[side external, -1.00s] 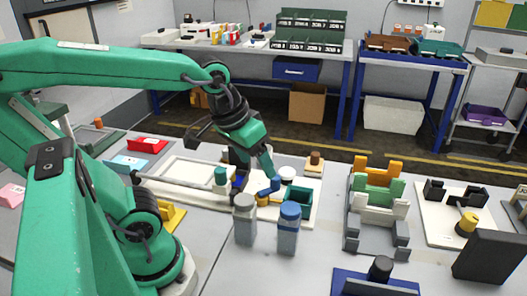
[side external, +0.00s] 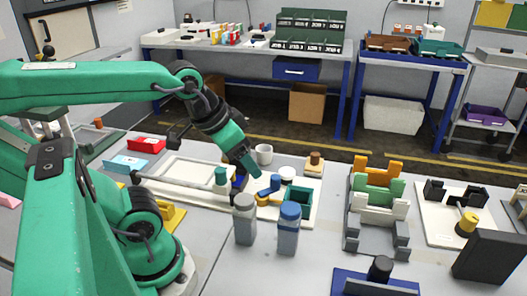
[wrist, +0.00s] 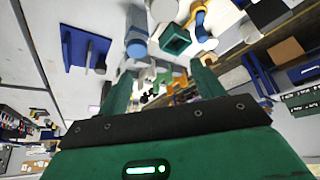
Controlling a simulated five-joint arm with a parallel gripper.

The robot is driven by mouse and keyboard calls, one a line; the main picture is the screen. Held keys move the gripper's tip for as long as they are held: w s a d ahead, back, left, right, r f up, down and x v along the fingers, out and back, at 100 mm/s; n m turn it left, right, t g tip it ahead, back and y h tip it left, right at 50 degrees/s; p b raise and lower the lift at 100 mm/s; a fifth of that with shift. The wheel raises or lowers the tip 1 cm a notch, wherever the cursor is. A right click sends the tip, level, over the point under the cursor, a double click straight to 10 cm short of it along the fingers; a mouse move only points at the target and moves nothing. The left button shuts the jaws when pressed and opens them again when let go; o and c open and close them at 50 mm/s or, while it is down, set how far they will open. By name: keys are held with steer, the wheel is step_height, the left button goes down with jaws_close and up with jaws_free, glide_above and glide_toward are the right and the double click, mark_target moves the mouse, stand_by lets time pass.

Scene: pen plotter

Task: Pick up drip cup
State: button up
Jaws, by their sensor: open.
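A small white cup (side external: 264,154) stands at the back edge of the white plotter board (side external: 150,189). A second white, round cup-like piece (side external: 287,172) sits on the board, just behind a green square open box (side external: 301,196). I cannot tell for sure which is the drip cup. My gripper (side external: 250,168) is pointed down, open and empty, just left of and in front of the back cup. In the wrist view my gripper's two green fingers (wrist: 163,86) stand wide apart with nothing between them. The green box (wrist: 175,40) shows beyond them there.
Two grey bottles stand in front of the board, one grey-capped (side external: 244,222) and one blue-capped (side external: 289,230). A blue curved piece (side external: 269,187) lies close below my gripper. A grey rack (side external: 375,225) with coloured holders stands to the right. A brown-topped piece (side external: 315,162) is behind.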

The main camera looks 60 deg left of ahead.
steer(key=shift+o, duration=0.4)
steer(key=shift+o, duration=0.8)
steer(key=shift+w, duration=0.1)
